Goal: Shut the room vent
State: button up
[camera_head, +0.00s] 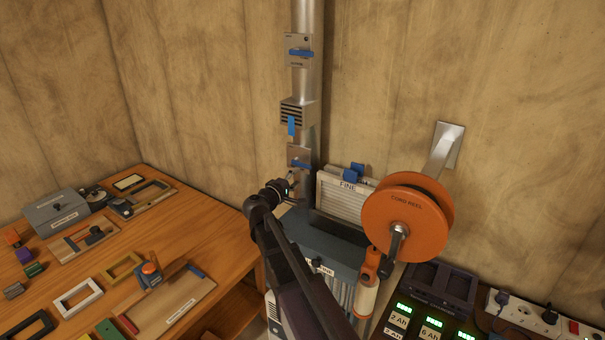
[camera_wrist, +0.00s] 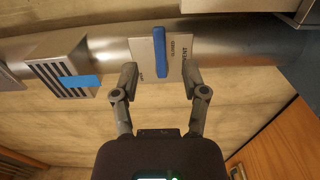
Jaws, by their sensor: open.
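A vertical metal duct (camera_head: 305,20) carries a louvred vent box (camera_head: 296,109) with dark slots and a blue tab (camera_head: 291,125) hanging below them. The box also shows at the left in the wrist view (camera_wrist: 45,72), its blue tab (camera_wrist: 80,82) along the duct. Below the box is a plate with a blue lever (camera_head: 300,164) lying across the duct. In the wrist view this lever (camera_wrist: 160,52) is just ahead of my gripper (camera_wrist: 160,78), between the lines of its two open, empty fingers. Contact cannot be told.
Another plate with a blue lever (camera_head: 301,53) sits higher on the duct. An orange cord reel (camera_head: 400,221) juts from the wall at right. A panel marked FINE (camera_head: 345,198) stands beside the duct. A cluttered wooden bench (camera_head: 190,228) is at left.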

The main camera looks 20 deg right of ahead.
jog(key=shift+v, duration=1.95)
jog(key=s+d+f+m+g+y, duration=0.1)
jog(key=s+f+m+g+y, duration=0.5)
jog(key=s+f, duration=0.6)
jog(key=s+a+f+m+g+y, duration=0.1)
jog(key=s+a+f+g+y, duration=0.3)
jog(key=s, duration=0.8)
jog(key=a+f+y, duration=0.2)
jog(key=a+y, duration=0.2)
jog(key=a, duration=0.1)
jog(key=shift+a+f+g+y, duration=0.25)
jog(key=shift+f+g+y, duration=0.05)
